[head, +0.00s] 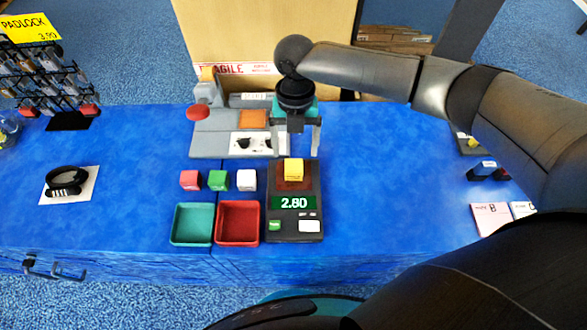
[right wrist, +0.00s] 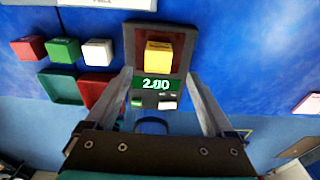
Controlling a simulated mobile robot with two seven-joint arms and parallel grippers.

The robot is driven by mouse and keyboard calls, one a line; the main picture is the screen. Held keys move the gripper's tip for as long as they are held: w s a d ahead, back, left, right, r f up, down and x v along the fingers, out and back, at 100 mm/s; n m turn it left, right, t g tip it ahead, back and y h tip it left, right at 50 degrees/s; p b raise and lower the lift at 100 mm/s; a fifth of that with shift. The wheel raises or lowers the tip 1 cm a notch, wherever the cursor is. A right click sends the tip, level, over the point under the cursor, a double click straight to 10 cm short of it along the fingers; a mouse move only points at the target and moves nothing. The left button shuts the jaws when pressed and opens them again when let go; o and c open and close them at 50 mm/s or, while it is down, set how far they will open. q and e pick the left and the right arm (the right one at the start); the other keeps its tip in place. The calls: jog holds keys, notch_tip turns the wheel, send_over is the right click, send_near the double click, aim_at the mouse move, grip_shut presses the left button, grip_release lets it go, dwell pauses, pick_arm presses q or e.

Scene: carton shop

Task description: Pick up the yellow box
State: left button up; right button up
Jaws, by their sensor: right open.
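The yellow box (head: 293,169) is a small cube resting on the brown plate of a dark scale (head: 281,228), whose green display reads 2.80. The yellow box also shows in the right wrist view (right wrist: 158,56), ahead of the fingertips and roughly between their lines. My right gripper (head: 296,154) is open and empty. In the head view it hangs just behind and above the yellow box, apart from it. The right gripper's two fingers also show in the right wrist view (right wrist: 159,80). My left gripper is not in view.
Red (head: 190,180), green (head: 218,180) and white (head: 246,180) cubes stand in a row left of the scale. A teal tray (head: 192,243) and a red tray (head: 258,226) lie in front of them. A grey device (head: 205,144) stands behind.

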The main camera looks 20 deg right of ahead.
aim_at(294, 166)
jog(key=shift+s+f, duration=0.1)
jog(key=shift+f, duration=0.6)
jog(key=shift+a+f, duration=0.1)
jog(key=shift+f, duration=0.55)
jog(key=f, duration=0.1)
jog(key=f+b, duration=0.1)
jog(key=f, duration=0.2)
jog(key=shift+s+a+f, duration=0.15)
jog(key=shift+s, duration=0.15)
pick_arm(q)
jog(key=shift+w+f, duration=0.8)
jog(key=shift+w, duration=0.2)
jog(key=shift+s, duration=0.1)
pick_arm(e)
jog(key=shift+c, duration=0.3)
jog(key=shift+c, duration=0.8)
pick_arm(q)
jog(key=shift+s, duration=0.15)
pick_arm(e)
grip_shut()
